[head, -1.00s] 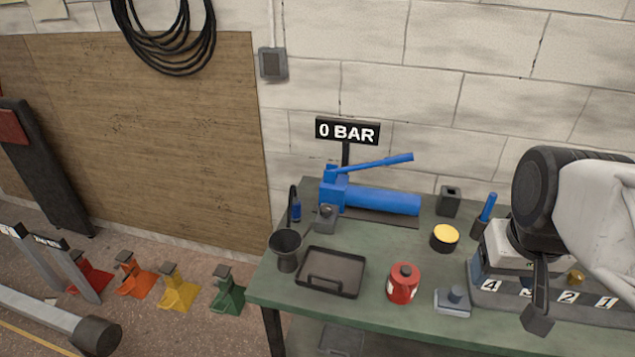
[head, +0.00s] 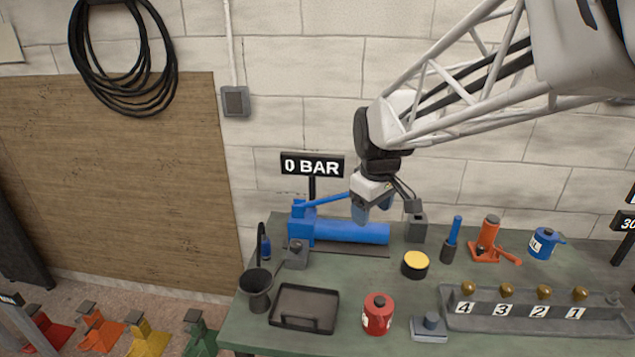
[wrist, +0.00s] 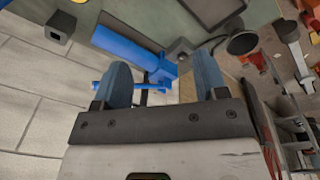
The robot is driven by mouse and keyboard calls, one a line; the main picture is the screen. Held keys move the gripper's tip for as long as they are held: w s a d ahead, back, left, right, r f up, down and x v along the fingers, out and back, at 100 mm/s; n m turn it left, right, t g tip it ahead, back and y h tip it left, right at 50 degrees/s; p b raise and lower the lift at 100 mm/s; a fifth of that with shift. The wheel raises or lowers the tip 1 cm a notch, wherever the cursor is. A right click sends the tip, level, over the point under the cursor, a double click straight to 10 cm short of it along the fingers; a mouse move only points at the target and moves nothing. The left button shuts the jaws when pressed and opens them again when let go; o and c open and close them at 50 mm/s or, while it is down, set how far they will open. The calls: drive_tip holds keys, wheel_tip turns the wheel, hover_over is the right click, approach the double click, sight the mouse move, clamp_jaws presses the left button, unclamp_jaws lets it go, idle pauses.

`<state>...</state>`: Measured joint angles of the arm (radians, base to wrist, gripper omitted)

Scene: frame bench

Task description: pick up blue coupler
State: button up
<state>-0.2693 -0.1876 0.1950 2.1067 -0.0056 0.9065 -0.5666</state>
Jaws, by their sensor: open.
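The blue coupler (head: 266,247) is a small blue cylinder at the end of a black hose, at the back left of the green bench, left of the blue hand pump (head: 350,232). My gripper (head: 373,207) is in front of the wall, above the right part of the pump and to the right of the coupler. In the wrist view my gripper (wrist: 163,75) has its two blue-grey fingers wide apart with nothing held between them. The pump (wrist: 125,43) shows beyond the fingers. I cannot make out the coupler clearly in the wrist view.
A dark funnel (head: 256,288) and a black tray (head: 304,308) stand in front of the coupler. A grey fitting (head: 297,253) is to its right. The "0 BAR" sign (head: 312,165) rises behind the pump. A yellow-topped tin (head: 415,264) and red can (head: 378,313) stand farther right.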

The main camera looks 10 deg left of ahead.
drive_tip(key=w+a+f+n, duration=0.3)
drive_tip(key=w+a+f, duration=0.15)
drive_tip(key=a, duration=0.25)
drive_tip(key=w+a+f+n, duration=0.2)
drive_tip(key=w+a+f, duration=0.1)
drive_tip(key=w+a, duration=0.35)
drive_tip(key=n+g, duration=0.1)
drive_tip(key=n, duration=0.5)
hover_over(264, 239)
drive_tip(key=f, duration=0.7)
drive_tip(key=w+f, duration=0.1)
drive_tip(key=f, duration=0.3)
drive_tip(key=shift+a+f, duration=0.1)
drive_tip(key=shift+a, duration=0.25)
drive_tip(key=shift+f, duration=1.35)
drive_tip(key=shift+s+d+f, duration=0.1)
drive_tip(key=shift+d+f, duration=0.05)
drive_tip(key=shift+f, duration=2.4)
drive_tip(key=c, duration=1.1)
